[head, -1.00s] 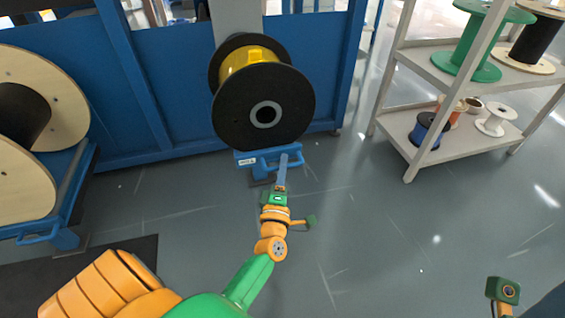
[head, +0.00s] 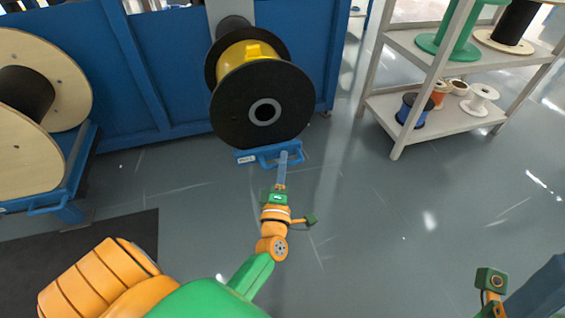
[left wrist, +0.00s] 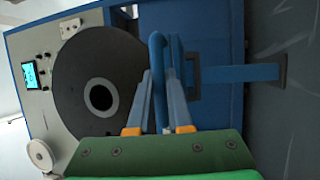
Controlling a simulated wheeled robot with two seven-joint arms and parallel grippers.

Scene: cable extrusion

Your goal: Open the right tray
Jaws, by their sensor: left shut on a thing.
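The right tray (head: 245,157) is blue and juts out from the blue machine, with a black-flanged spool of yellow cable (head: 262,110) on it. Its blue front handle (head: 270,163) faces me. My left gripper (head: 284,158) reaches it from below in the head view. In the left wrist view, the two fingers (left wrist: 160,85) are shut around the blue handle bar (left wrist: 157,65), one on each side. The black spool flange (left wrist: 98,95) fills the left there. In the head view, part of my right arm shows at the bottom right; its fingers are out of view.
A second blue tray (head: 75,185) with a large wooden spool (head: 28,155) stands at the left. A grey shelf (head: 440,125) with several small spools stands at the right. The blue machine frame (head: 170,100) is behind. The floor (head: 360,220) in front is clear.

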